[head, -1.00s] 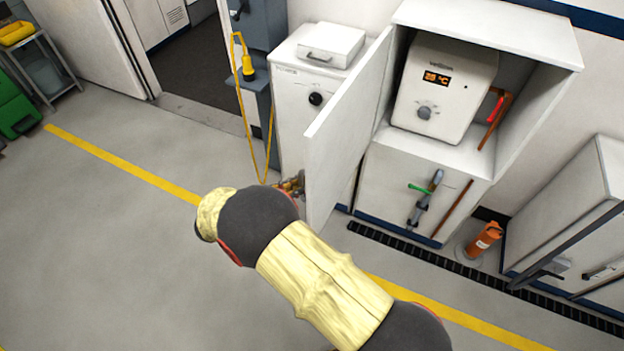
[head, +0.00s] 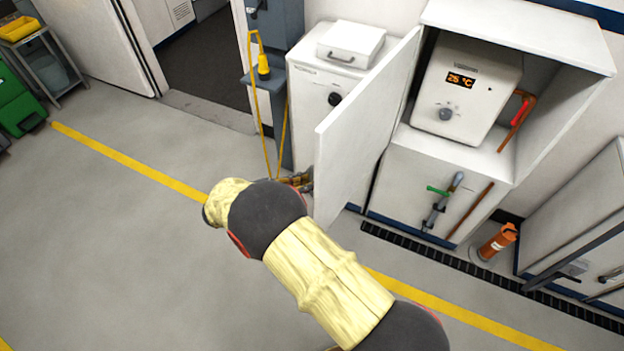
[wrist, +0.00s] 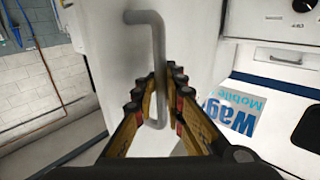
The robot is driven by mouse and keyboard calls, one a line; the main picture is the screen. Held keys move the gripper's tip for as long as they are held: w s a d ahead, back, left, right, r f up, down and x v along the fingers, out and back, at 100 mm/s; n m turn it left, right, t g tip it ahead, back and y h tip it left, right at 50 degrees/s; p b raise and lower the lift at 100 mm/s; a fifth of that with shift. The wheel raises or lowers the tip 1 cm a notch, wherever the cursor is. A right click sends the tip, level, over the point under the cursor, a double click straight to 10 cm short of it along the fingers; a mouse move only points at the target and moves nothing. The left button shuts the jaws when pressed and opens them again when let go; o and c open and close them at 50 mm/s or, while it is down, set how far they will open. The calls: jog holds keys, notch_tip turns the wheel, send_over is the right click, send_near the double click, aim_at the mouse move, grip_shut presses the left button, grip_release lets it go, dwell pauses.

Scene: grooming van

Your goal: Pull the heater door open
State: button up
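The heater door (head: 362,125) is a white panel swung well out from its cabinet, so the inside shows in the head view. It also fills the upper middle of the wrist view (wrist: 105,60). Its grey bar handle (wrist: 159,38) runs down between the fingers of my gripper (wrist: 162,82), which close in on it from both sides. In the head view my gripper (head: 302,181) is at the door's free edge, partly hidden by the door and my arm. The white heater (head: 467,90) inside has a dial and a display reading 25 °C.
A white cabinet (head: 325,75) with a box on top stands behind the door, next to a blue post with a yellow cord. An orange cylinder (head: 497,241) stands right of the heater cabinet. The grey floor (head: 120,240) to the left is clear.

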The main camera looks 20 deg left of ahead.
jog(key=o, duration=0.3)
jog(key=shift+o, duration=0.2)
jog(key=v, duration=1.2)
dwell(0.3)
